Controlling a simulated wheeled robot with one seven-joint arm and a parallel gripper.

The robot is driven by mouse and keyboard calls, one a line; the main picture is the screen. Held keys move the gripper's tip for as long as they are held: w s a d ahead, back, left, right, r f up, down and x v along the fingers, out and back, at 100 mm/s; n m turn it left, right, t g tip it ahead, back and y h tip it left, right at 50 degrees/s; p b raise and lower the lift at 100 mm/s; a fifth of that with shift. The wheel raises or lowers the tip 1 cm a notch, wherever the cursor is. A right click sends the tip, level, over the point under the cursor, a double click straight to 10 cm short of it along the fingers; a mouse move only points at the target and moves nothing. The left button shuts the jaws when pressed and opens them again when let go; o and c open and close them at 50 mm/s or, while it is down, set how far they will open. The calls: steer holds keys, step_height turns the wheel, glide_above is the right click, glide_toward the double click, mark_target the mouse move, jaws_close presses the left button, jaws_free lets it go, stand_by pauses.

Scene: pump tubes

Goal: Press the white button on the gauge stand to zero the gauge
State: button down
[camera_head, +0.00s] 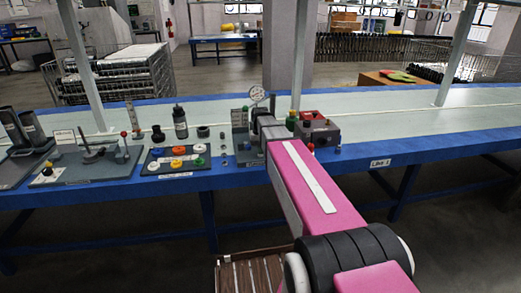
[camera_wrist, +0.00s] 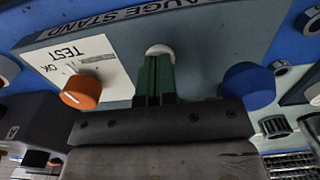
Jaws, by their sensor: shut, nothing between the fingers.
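The gauge stand (camera_wrist: 200,45) fills the upper part of the wrist view as a grey-blue block with its name on the edge. Its white button (camera_wrist: 159,49) shows as a pale round top just past my fingertips, partly hidden by them. My gripper (camera_wrist: 157,60) is shut and empty, its green fingers together and lined up with the button. I cannot tell whether the tips touch it. An orange knob (camera_wrist: 81,91) on a white TEST/OK plate is left of the fingers, and a blue knob (camera_wrist: 247,86) is right. In the head view the round gauge (camera_head: 257,93) stands above my wrist.
A red and dark box (camera_head: 317,128) with a green knob stands right of my arm. A tray of coloured rings (camera_head: 177,160), a black bottle (camera_head: 180,122) and a lever fixture (camera_head: 90,160) stand to the left. The bench surface (camera_head: 400,125) farther right is mostly clear.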

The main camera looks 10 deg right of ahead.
steer(key=shift+s+f, duration=0.1)
steer(key=shift+f, duration=0.2)
stand_by(0.5)
step_height(320, 180, up, 14)
steer(key=shift+r, duration=0.2)
stand_by(0.5)
stand_by(1.0)
steer(key=s+f, duration=2.1)
steer(key=f, duration=0.4)
